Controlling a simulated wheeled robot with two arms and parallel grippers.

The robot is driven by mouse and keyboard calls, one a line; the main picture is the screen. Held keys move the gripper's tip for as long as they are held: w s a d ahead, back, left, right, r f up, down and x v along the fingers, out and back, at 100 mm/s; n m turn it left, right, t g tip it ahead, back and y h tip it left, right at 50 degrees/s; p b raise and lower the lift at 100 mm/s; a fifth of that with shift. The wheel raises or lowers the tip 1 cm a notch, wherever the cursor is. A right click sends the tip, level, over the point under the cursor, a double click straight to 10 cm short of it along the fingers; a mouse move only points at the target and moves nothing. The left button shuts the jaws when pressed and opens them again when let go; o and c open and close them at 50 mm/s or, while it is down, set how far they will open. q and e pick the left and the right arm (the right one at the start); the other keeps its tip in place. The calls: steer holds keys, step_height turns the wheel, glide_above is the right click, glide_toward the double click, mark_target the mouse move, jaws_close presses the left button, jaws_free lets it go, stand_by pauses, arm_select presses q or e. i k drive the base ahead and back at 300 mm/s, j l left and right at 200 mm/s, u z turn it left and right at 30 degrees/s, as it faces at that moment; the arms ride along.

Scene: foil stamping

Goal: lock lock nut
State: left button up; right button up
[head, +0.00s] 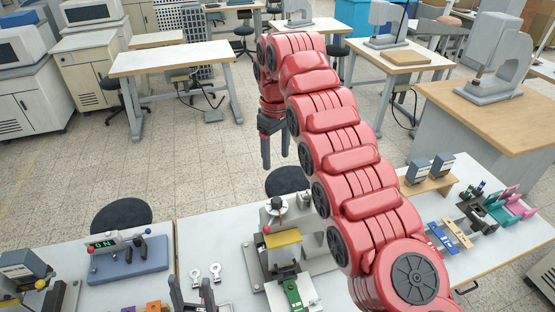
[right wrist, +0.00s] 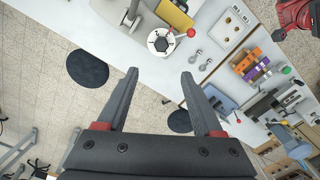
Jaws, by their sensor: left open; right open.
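A stamping press (head: 283,245) with a yellow block stands on the front table in the head view. On top of it is a round white part with a dark centre, likely the lock nut (right wrist: 160,43), with a red-balled lever (right wrist: 191,32). My right gripper (head: 275,160) is open and empty, beyond the press in the head view. In the right wrist view its fingertips (right wrist: 160,75) are apart, and the nut shows past the gap between them, not touched. My left gripper (head: 191,290) is open at the bottom edge of the head view, left of the press.
Two silver ring-ended pieces (head: 206,273) lie left of the press. A blue fixture (head: 128,262) stands further left. Blue and yellow pieces (head: 450,235) lie on the right table. Dark round stools (head: 122,215) stand behind the table. My right arm covers the area right of the press.

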mark_target(266, 229)
steer(key=k+l, duration=0.25)
steer(key=k, duration=0.2)
steer(key=k+l, duration=0.2)
steer(key=k, duration=0.3)
